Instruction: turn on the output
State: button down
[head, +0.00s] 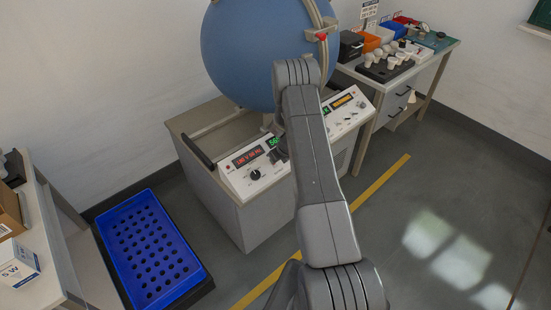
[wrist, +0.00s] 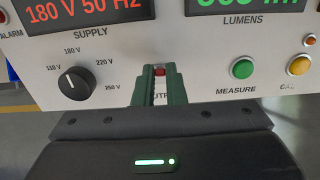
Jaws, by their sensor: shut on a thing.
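The output switch (wrist: 160,72) shows as a small red part on the panel in the wrist view, above the partly hidden OUTPUT label. My gripper (wrist: 160,85) has its two green fingertips closed around it, one on each side. In the head view my gripper (head: 279,155) is at the console's sloping front panel (head: 240,184), and my arm hides the panel's middle and the switch. The supply display (wrist: 85,11) reads 180 V 50 Hz in red. The supply knob (wrist: 75,84) is left of my gripper.
The green MEASURE button (wrist: 243,68) and a yellow button (wrist: 291,85) are right of my gripper. A blue sphere (head: 245,45) stands behind the panel. A blue perforated crate (head: 150,250) is at left, and a bench with bulbs (head: 385,70) at back right.

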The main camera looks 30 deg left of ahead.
jog(key=c, duration=1.5)
grip_release()
jog(key=b+v, duration=0.2)
jog(key=v, duration=1.1)
jog(key=shift+s+d+r+b, duration=0.1)
jog(key=shift+d+r+b, duration=0.05)
jog(key=shift+r+b, duration=0.2)
jog(key=shift+f, duration=0.1)
jog(key=p+x, duration=0.2)
jog(key=x, duration=1.1)
jog(key=shift+f+p, duration=0.3)
jog(key=shift+p, duration=0.05)
jog(key=shift+r, duration=0.1)
